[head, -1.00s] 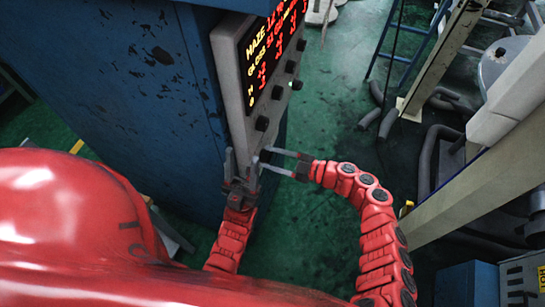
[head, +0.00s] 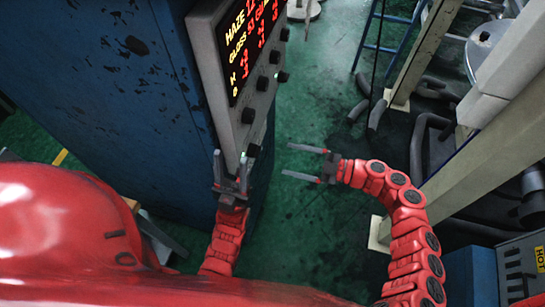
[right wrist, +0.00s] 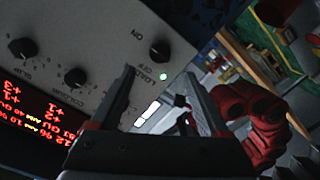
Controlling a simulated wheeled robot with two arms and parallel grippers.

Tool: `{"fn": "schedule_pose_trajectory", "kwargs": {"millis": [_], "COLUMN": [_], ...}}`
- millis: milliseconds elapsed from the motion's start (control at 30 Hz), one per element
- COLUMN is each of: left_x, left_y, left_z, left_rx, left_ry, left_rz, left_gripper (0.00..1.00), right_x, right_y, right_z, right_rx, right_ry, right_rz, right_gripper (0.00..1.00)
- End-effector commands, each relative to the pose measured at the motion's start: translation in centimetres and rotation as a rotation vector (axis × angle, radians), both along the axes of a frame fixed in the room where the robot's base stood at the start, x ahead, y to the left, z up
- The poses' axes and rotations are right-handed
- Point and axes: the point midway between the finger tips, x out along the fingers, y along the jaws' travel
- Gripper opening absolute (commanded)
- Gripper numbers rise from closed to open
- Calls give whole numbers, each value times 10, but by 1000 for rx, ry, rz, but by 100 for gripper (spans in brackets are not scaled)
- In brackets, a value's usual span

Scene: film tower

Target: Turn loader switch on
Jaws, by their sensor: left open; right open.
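The loader switch is a black knob (right wrist: 160,50) at the end of the grey control panel in the right wrist view. "ON" is printed beside it, and a small green light (right wrist: 163,76) glows next to it. Its exact pointer angle is hard to read. In the head view the lowest panel knob (head: 253,150) is close to my left gripper. My left gripper (head: 231,160) is open, fingers up, at the panel's lower end; I cannot tell whether it touches. My right gripper (head: 306,163) is open and empty, right of the panel and apart from it.
The grey panel (head: 207,40) with a lit red and yellow display (head: 240,50) and several other knobs is mounted on a blue cabinet (head: 110,110). Green floor (head: 320,100) is clear right of it. A beige post (head: 490,150) and dark hoses (head: 420,140) stand farther right.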

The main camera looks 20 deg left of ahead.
Motion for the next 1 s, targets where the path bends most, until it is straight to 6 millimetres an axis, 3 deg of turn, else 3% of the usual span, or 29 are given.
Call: {"fn": "schedule_pose_trajectory", "kwargs": {"millis": [100,333,533,1000], "left_x": [0,0,0,0], "left_y": [0,0,0,0], "left_z": [-15,-26,-27,-27], "left_rx": [0,0,0,0], "left_ry": [0,0,0,0], "left_rz": [0,0,0,0], "left_gripper": [50,50,50,50], "right_x": [0,-1,-2,-2], "right_y": [-31,-68,-77,-77], "right_z": [-4,2,6,6], "right_rx": [-3,-1,1,1], "right_ry": [0,0,-1,-1], "right_rz": [-7,-3,1,1], "right_gripper": [79,79,79,79]}}
